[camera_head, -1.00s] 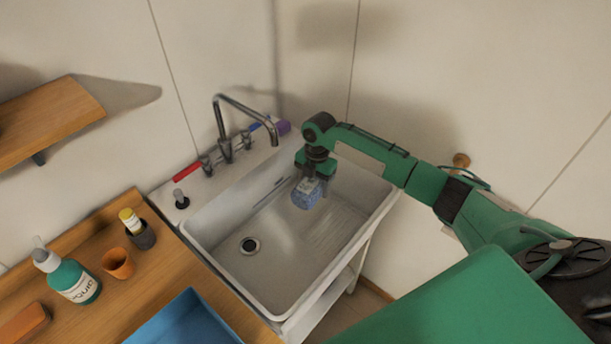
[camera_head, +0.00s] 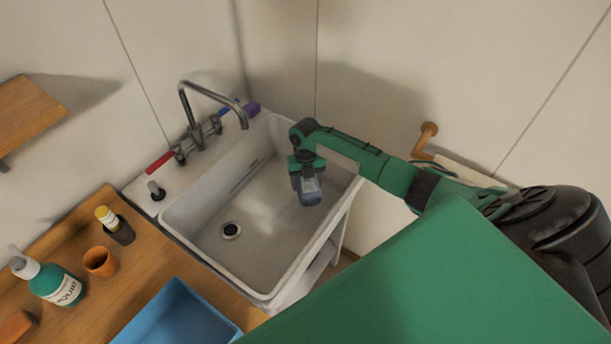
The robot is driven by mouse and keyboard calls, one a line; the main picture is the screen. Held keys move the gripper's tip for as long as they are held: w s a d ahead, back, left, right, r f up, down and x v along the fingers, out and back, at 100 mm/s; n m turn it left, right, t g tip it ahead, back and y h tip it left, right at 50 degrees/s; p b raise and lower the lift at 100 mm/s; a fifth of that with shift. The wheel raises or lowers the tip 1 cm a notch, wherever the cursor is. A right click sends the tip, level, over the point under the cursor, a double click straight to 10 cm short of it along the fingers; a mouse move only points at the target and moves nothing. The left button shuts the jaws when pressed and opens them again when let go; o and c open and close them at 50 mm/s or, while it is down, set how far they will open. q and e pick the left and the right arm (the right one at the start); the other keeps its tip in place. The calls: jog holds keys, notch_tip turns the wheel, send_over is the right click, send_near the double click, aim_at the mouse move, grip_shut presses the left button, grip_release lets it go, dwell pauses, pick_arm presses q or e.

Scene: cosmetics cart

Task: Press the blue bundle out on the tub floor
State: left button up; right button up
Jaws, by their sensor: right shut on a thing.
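The blue bundle (camera_head: 312,196) hangs below my right gripper (camera_head: 307,178), which is shut on it. The gripper points down over the right part of the white sink tub (camera_head: 262,240). Whether the bundle touches the tub floor, I cannot tell from this angle. The tub floor around the drain (camera_head: 231,230) is bare. My left gripper is out of view.
A metal faucet (camera_head: 211,90) arches over the tub's back left.

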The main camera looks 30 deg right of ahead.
jog(key=b, duration=0.9)
send_near(307, 210)
jog(key=f, duration=0.5)
jog(key=shift+s+a, duration=0.15)
jog(key=shift+s, duration=0.05)
jog(key=shift+f+b, duration=0.55)
jog(key=shift+f, duration=0.15)
jog(key=shift+s+p, duration=0.15)
jog(key=shift+p, duration=0.25)
dwell(4.5)
